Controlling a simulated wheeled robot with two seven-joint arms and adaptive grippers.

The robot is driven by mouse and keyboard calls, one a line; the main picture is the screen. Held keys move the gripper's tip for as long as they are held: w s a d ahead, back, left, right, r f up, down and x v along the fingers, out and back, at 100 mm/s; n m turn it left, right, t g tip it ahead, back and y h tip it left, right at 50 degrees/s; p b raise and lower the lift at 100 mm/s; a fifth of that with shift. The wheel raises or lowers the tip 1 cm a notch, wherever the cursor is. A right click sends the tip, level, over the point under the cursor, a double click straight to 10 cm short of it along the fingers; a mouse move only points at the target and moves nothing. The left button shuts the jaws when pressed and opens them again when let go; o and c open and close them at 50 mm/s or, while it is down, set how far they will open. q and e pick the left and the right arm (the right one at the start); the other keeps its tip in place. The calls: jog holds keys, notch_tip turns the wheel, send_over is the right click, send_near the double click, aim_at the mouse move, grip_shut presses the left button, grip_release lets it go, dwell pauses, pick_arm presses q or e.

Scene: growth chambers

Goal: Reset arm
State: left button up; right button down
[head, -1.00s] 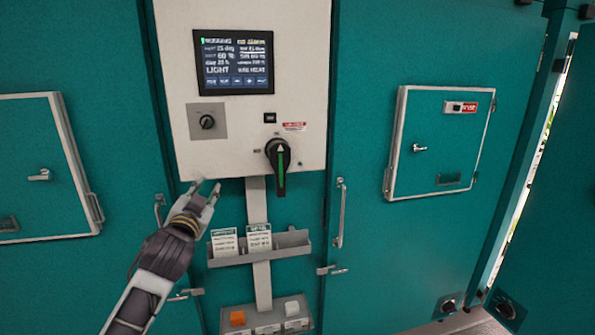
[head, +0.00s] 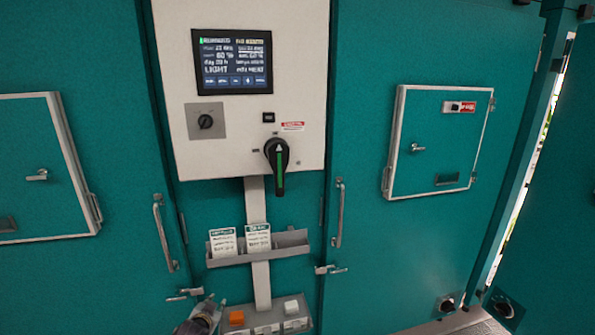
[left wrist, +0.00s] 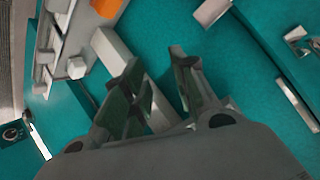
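My left gripper (head: 207,303) is low in the head view, at the bottom edge, just left of the lower button box (head: 265,318). In the left wrist view its two fingers (left wrist: 160,75) stand apart with nothing visible between them. Most of my left arm is out of the head view. My right gripper is not in view.
A white control panel (head: 300,85) carries a lit screen (head: 232,62), a small knob (head: 206,122) and a black handle with a green stripe (head: 278,165), pointing down. A card tray (head: 285,243) and door handles (head: 163,235) stick out below.

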pick_arm(q)
jog(key=s+f+g, duration=0.2)
jog(key=s+f, duration=0.6)
jog(key=f, duration=0.4)
jog(key=s+f+n+g, duration=0.1)
jog(key=s+f+g, duration=0.1)
jog(key=s+f, duration=0.8)
jog(key=s+f+g, duration=0.2)
jog(key=s+f, duration=0.5)
jog(key=f, duration=0.6)
jog(key=s+f+g, duration=0.1)
jog(key=s+f, duration=0.3)
jog(key=s, duration=0.8)
jog(key=s+d+f+g, duration=0.1)
jog(key=s+f, duration=0.4)
jog(key=s, duration=0.7)
jog(key=s+d+f+n+g, duration=0.1)
jog(key=s+f+g, duration=0.2)
jog(key=s, duration=0.9)
notch_tip(320, 180, down, 2)
jog(key=shift+d+f+h, duration=0.15)
jog(key=shift+h, duration=0.25)
